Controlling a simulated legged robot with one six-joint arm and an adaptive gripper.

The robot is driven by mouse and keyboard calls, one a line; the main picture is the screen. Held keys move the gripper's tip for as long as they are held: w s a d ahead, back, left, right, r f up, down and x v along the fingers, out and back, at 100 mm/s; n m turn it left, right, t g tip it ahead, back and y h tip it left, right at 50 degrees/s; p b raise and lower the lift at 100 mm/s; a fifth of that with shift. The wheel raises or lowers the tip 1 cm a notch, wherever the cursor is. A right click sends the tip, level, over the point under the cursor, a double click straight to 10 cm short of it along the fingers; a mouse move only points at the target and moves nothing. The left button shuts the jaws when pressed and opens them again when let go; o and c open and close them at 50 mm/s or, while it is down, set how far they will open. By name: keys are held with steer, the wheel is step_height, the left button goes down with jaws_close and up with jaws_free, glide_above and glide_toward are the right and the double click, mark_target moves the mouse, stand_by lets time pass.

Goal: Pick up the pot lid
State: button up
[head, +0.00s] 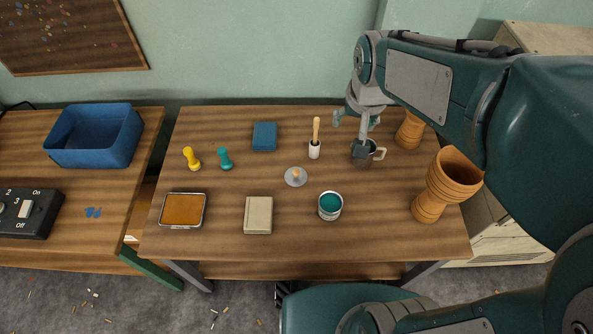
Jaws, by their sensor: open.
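A grey pot (362,159) with a side handle stands just below my gripper in the picture.
Wooden goblet drums (446,182) (409,131) stand at right. A cream box (258,216), blue block (264,136) and orange tray (183,210) lie left.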

steer(key=w+a+f+g, duration=0.2)
steer(key=w+a+f, duration=0.3)
steer(key=w+f, duration=0.4)
steer(key=m+g, duration=0.1)
steer(key=m, duration=0.1)
glide_above(296, 171)
step_height(296, 171, down, 17)
step_height(296, 171, down, 6)
steer(key=shift+s+d+r, duration=0.1)
steer(key=shift+s+r, duration=0.05)
step_height(296, 171, down, 5)
jaws_close()
